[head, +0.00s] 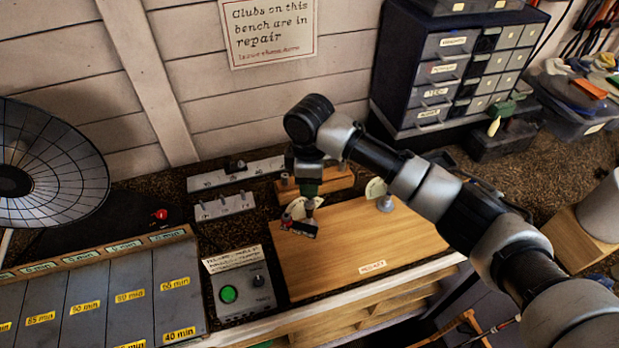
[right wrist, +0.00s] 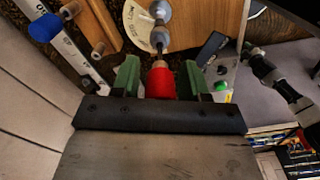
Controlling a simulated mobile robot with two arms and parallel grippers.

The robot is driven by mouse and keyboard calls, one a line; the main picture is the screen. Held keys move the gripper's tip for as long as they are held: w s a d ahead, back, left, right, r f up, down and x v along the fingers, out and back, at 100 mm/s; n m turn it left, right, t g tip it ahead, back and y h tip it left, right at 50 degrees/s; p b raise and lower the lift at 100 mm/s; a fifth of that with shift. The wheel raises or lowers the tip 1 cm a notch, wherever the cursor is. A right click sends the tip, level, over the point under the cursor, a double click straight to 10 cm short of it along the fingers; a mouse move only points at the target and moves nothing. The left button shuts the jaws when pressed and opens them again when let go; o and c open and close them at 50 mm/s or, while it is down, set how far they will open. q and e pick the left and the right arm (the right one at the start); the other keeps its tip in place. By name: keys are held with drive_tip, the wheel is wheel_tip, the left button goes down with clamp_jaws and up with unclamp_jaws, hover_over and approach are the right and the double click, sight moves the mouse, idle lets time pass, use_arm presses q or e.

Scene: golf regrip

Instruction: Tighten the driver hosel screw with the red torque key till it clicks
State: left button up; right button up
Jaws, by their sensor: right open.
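My right gripper (head: 309,204) points down above the left part of the wooden board (head: 350,245). In the right wrist view its green fingers (right wrist: 162,80) stand apart, on either side of the red torque key (right wrist: 161,83). I cannot tell whether they touch it. Metal rounded parts (right wrist: 158,38) lie beyond the key, in line with it, before a pale dial plate (right wrist: 138,22). A dark labelled block (head: 298,228) lies by the fingertips. The driver head and hosel screw cannot be made out. My left gripper is in neither view.
A control box with a green button (head: 229,294) stands left of the board. A second dial (head: 375,188) and a metal post (head: 385,204) are at the board's back. White racks (head: 225,206) lie behind left. A drawer cabinet (head: 440,75) stands at the back. The board's front right is clear.

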drive_tip(key=n, duration=1.2)
drive_tip(key=shift+c, duration=0.3)
clamp_jaws()
drive_tip(key=m, duration=0.4)
drive_tip(key=shift+m, duration=0.9)
